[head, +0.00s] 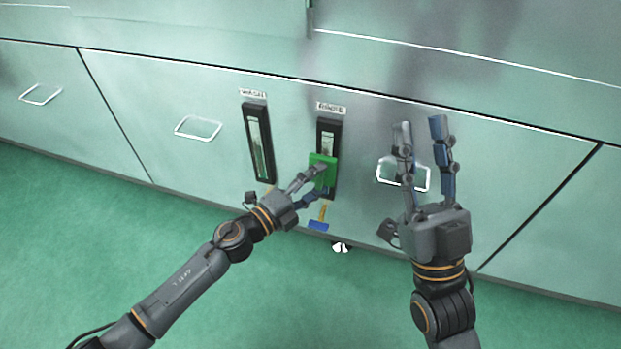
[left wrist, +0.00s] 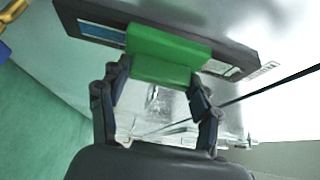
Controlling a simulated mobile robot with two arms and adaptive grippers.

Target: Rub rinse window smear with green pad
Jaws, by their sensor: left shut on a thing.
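The rinse window (head: 328,132) is a narrow upright glass in a black frame under a RINSE label (head: 331,107). The green pad (head: 322,171) lies over its middle part and hides the glass there. My left gripper (head: 318,184) is shut on the green pad and holds it at the window. In the left wrist view the pad (left wrist: 165,55) sits between both fingers, against or very close to the black frame (left wrist: 228,50). No smear can be made out; the pad may hide it. My right gripper (head: 424,150) is open and empty, in front of the panel right of the window.
The wash window (head: 259,142) is left of the rinse window. Wire handles (head: 198,128) stick out from the panels, one behind my right gripper. A valve with a yellow stem and blue handle (head: 319,225) is below the rinse window. The green floor (head: 130,230) is clear at left.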

